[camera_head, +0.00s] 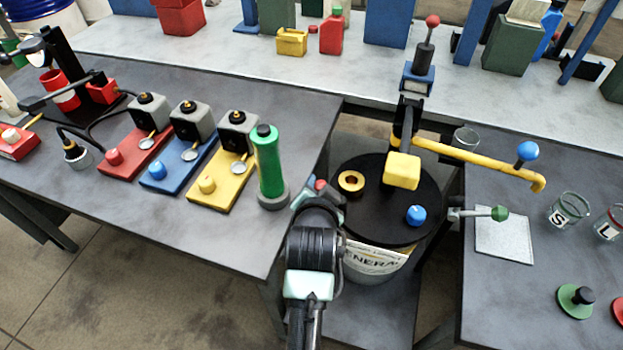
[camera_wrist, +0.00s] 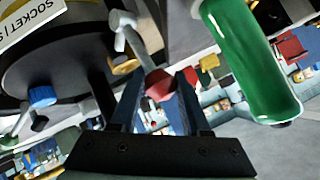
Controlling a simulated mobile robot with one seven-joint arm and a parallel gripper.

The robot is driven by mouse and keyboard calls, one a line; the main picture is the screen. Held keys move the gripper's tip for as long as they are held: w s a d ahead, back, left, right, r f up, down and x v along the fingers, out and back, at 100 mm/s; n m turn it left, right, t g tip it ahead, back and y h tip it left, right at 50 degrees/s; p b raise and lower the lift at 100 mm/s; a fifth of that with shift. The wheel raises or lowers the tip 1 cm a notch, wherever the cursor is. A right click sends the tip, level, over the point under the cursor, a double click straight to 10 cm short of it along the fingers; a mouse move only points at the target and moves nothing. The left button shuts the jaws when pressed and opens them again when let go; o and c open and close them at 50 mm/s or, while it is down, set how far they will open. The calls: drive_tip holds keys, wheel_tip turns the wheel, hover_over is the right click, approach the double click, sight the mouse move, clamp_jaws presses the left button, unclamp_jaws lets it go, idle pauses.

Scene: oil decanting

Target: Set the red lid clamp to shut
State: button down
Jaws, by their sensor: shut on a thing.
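The drum lid (camera_head: 372,225) is a black disc on a pale drum (camera_head: 378,262) with a printed label. The red lid clamp (camera_head: 320,185) shows only as a small red spot at the lid's left edge, largely covered by my arm. In the wrist view its red knob (camera_wrist: 160,84) sits between my fingertips, with a grey metal lever (camera_wrist: 128,32) beside it. My gripper (camera_wrist: 157,92) is shut on the red knob. In the head view my gripper (camera_head: 316,196) is at the drum's left rim. Whether the clamp is fully down I cannot tell.
A green cylinder (camera_head: 269,160) stands close left of my gripper at the table edge. A blue knob (camera_head: 416,214) and a yellow block (camera_head: 402,171) are on or above the lid. A green-knobbed lever (camera_head: 498,213) projects at the drum's right. A yellow pump handle (camera_head: 480,160) reaches right.

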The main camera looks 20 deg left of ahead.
drive_tip(key=shift+w+d+r+m+g+p, duration=0.2)
drive_tip(key=shift+w+d+m+g+p, duration=0.15)
drive_tip(key=shift+d+p, duration=0.2)
drive_tip(key=shift+f+y, duration=0.1)
drive_tip(key=shift+y, duration=0.2)
drive_tip(key=shift+c, duration=1.9)
unclamp_jaws()
drive_tip(key=shift+a, duration=0.1)
drive_tip(key=v, duration=1.3)
drive_tip(key=shift+f, duration=0.1)
